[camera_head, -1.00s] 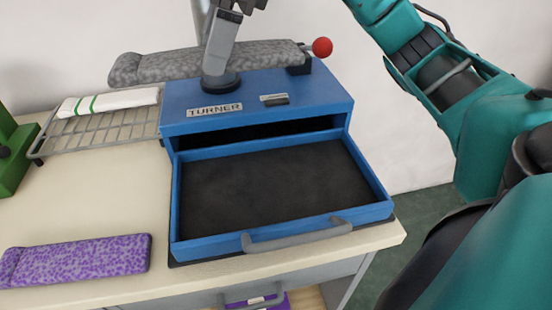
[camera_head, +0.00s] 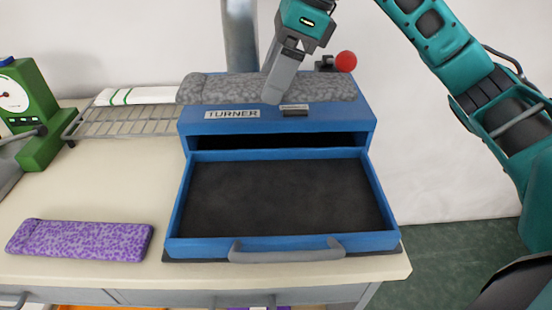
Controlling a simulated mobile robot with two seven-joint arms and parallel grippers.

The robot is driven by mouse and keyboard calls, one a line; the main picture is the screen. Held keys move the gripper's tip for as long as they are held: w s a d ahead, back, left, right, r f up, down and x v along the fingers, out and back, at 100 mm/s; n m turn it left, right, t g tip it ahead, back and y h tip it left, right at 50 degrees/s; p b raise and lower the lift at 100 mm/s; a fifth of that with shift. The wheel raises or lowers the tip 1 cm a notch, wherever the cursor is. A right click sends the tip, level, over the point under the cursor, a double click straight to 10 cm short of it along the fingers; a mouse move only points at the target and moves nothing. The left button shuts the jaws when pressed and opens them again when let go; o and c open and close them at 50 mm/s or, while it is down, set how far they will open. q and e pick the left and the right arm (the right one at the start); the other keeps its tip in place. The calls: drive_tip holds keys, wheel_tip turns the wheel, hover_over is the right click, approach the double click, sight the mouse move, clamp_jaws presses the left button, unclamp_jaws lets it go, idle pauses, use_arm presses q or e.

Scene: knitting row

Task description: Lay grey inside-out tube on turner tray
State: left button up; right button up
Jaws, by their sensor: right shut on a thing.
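The grey mottled tube (camera_head: 220,88) is a long flat piece lying level across the top of the blue turner (camera_head: 260,127). I cannot tell whether it touches the turner's top. My right gripper (camera_head: 275,90) comes down from above and is shut on the tube near its middle, hiding a little of it. The turner's tray (camera_head: 280,195) is pulled out at the front, with a dark, empty floor, blue walls and a grey handle. My left gripper is not in view.
A purple mottled tube (camera_head: 80,241) lies on the table at the left. A wire rack (camera_head: 125,122) holds a white, green-striped piece (camera_head: 140,96). A green device with a dial (camera_head: 35,110) stands far left. A red ball knob (camera_head: 346,61) and a grey post (camera_head: 240,35) rise behind.

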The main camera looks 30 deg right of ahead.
wheel_tip(320, 180, down, 15)
drive_tip(key=shift+r+b, duration=0.2)
drive_tip(key=shift+b, duration=0.75)
drive_tip(key=shift+f, duration=0.3)
use_arm(q)
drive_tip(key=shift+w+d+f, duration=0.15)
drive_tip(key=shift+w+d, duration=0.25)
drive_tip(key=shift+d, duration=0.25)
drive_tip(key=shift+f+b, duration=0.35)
drive_tip(key=shift+b, duration=0.1)
use_arm(e)
drive_tip(key=shift+f, duration=0.4)
